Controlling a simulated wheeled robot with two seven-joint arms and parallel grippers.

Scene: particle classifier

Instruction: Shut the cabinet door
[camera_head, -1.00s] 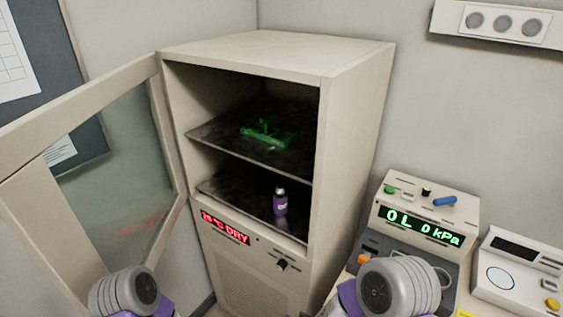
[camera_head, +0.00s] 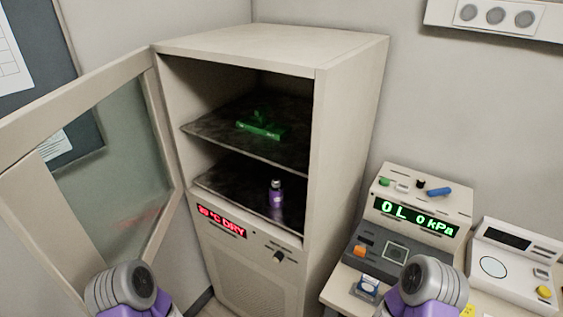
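The beige cabinet (camera_head: 345,135) stands in the middle of the view with its front open. Its glass-paned door (camera_head: 165,140) is swung wide open to the left, hinged on the cabinet's left front edge. My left arm shows at the bottom left, in front of the door's lower part. My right arm shows at the bottom right, in front of the bench with the instruments. Both grippers lie outside the picture, and neither arm is seen touching the door.
A green object (camera_head: 260,127) lies on the upper shelf and a small purple bottle (camera_head: 276,194) stands on the lower shelf. A pressure display unit (camera_head: 425,205) and another instrument (camera_head: 515,260) sit on the bench at right. The doorway between door and cabinet looks clear.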

